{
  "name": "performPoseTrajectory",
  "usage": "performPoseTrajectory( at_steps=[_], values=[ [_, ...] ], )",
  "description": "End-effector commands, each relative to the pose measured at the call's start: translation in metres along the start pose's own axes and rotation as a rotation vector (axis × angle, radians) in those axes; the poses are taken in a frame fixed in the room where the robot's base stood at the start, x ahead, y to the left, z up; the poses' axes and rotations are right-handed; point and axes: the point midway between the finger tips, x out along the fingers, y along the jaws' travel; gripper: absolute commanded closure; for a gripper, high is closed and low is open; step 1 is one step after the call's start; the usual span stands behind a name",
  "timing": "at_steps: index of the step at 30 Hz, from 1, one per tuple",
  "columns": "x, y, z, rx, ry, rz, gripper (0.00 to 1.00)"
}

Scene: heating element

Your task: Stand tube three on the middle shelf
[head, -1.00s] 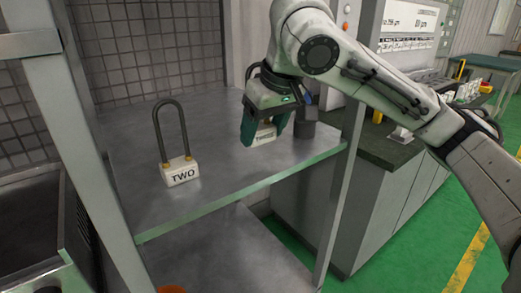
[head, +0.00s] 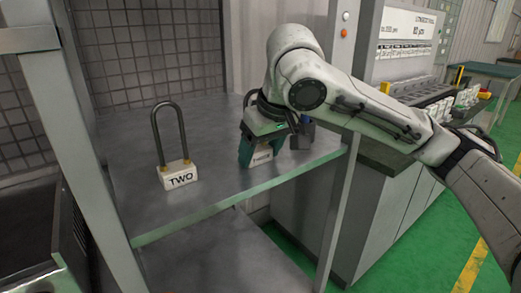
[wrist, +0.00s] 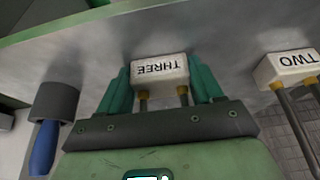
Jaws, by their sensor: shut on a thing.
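Tube three (head: 262,157) has a white block base marked THREE; it also shows in the wrist view (wrist: 160,70). My gripper (head: 261,153) is shut on it, with a green finger on each side of the block. In the wrist view the gripper (wrist: 160,88) hides most of the tube behind its palm; two brass fittings show. The block is just over or on the grey metal shelf (head: 215,200), near its front edge; I cannot tell whether it touches. Tube two (head: 179,174), a dark upright loop on a white base, stands to the left on this shelf.
A dark cylinder (head: 302,135) with a blue part stands just right of my gripper; it also shows in the wrist view (wrist: 54,101). Shelf posts (head: 341,205) frame the right and left. Shelf between tube two and my gripper is clear. A mesh wall (head: 150,50) closes the back.

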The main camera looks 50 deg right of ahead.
Motion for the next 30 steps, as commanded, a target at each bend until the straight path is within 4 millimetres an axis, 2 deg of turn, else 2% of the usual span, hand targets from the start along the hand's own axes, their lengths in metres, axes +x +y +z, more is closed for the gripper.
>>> performPoseTrajectory(
  at_steps=[1, 7, 8, 16, 20, 24, 30],
  values=[
    [0.006, -0.001, 0.004, -0.001, -0.012, -0.002, 0.79],
    [0.011, -0.001, 0.006, 0.0, -0.019, -0.002, 0.79],
    [0.011, -0.001, 0.007, 0.0, -0.021, -0.002, 0.32],
    [0.008, 0.0, 0.005, 0.001, -0.025, -0.001, 0.07],
    [-0.009, 0.001, 0.001, 0.003, -0.022, 0.0, 0.05],
    [-0.037, 0.0, -0.001, 0.002, -0.016, -0.001, 0.05],
    [-0.067, 0.0, -0.002, 0.0, -0.013, 0.0, 0.05]
  ],
)
